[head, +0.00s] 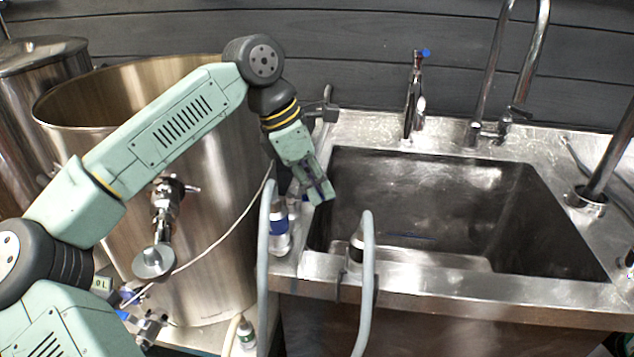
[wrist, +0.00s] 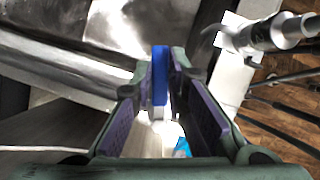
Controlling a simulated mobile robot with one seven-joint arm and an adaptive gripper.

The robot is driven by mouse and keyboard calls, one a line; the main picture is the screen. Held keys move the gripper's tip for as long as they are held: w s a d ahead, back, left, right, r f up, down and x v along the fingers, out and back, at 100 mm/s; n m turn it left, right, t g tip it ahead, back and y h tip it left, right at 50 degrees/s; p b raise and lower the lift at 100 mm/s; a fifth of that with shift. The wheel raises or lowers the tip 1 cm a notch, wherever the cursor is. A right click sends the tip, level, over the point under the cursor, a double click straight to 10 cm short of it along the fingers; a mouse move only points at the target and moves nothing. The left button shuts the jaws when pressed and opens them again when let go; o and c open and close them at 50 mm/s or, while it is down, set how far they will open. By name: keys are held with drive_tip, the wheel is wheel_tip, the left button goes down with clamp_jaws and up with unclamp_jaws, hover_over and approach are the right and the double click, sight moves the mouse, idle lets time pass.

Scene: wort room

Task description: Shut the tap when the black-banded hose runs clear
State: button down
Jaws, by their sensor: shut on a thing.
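My gripper (head: 318,192) reaches down at the sink's left rim in the head view. In the wrist view its purple-padded fingers (wrist: 163,85) are shut on a blue tap lever (wrist: 160,76). Another grey hose (head: 264,250) stands left of the sink by a metal fitting with a blue band (head: 279,226). I cannot make out any stream from the hoses, or its colour. The tap body is largely hidden by my gripper.
The steel sink (head: 450,275) has a blue-topped faucet (head: 415,95) and a tall curved spout (head: 535,55) behind it. A large steel kettle (head: 215,240) with a valve (head: 166,200) stands left. A thin pale cable crosses before it. A green-banded fitting (head: 246,333) sits low down.

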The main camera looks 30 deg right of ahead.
drive_tip(key=shift+s+a+m+g+y+p, duration=0.15)
drive_tip(key=shift+s+a+m+g+p, duration=0.15)
drive_tip(key=shift+m, duration=0.65)
drive_tip(key=shift+s+a+m+g+y+p, duration=0.1)
drive_tip(key=shift+s+m+g+y+p, duration=0.2)
drive_tip(key=shift+m, duration=0.65)
drive_tip(key=shift+s, duration=0.1)
drive_tip(key=c, duration=1.6)
unclamp_jaws()
drive_tip(key=v, duration=1.2)
drive_tip(key=shift+a, duration=0.1)
